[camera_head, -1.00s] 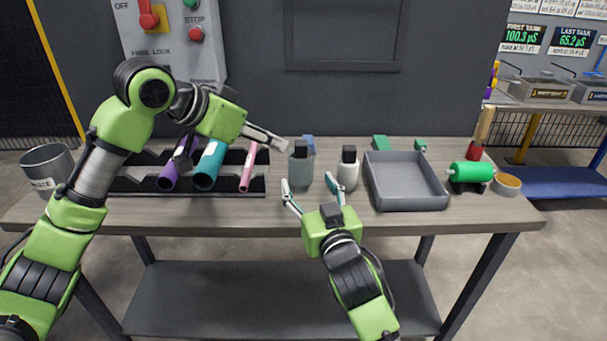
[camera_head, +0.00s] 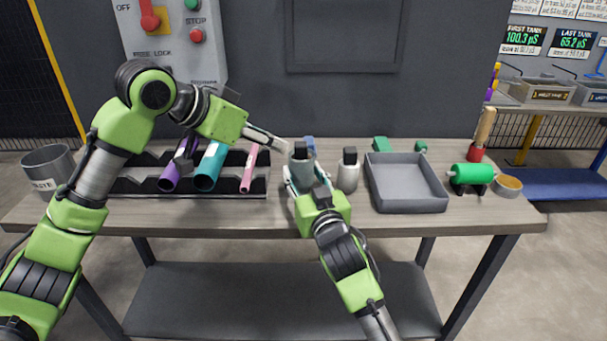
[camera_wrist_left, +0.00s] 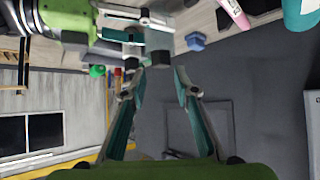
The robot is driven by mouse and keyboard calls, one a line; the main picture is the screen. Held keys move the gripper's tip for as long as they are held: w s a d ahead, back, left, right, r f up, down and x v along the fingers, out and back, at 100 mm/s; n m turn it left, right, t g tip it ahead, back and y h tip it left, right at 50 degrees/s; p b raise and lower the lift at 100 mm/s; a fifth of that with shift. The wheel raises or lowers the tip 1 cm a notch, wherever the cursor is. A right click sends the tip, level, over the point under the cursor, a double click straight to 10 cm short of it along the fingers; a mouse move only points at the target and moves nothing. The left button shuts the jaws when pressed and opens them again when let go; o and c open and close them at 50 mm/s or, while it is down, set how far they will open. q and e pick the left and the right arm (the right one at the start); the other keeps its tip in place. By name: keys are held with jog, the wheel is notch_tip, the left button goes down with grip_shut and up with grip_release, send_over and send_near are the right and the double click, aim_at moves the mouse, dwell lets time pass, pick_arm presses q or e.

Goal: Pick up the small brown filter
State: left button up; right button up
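I cannot identify a small brown filter with certainty; a small round dish (camera_head: 508,187) with a tan-brown top sits at the table's right end. My left gripper (camera_head: 284,146) is above the back of the table, left of the grey bottle's cap. Its fingers (camera_wrist_left: 158,72) are apart with nothing between them in the left wrist view. My right gripper (camera_head: 304,176) has its fingers around the grey-green bottle (camera_head: 302,172) with a dark cap. Whether they press on it is unclear. The bottle also shows in the left wrist view (camera_wrist_left: 158,42).
Purple, teal (camera_head: 206,178) and pink tubes lie on a rack at left. A grey bin (camera_head: 48,168) stands far left.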

pick_arm(q)
jog(key=o, duration=0.4)
jog(key=shift+d, duration=0.1)
jog(key=n+y, duration=0.7)
jog(key=n, duration=0.2)
send_near(301, 144)
jog(key=shift+g, duration=0.4)
jog(key=shift+w+x, duration=0.15)
jog(key=shift+x, duration=1.9)
jog(key=shift+w+x, duration=0.15)
jog(key=shift+x, duration=1.9)
jog(key=shift+r, duration=0.2)
jog(key=shift+c, duration=0.5)
grip_shut()
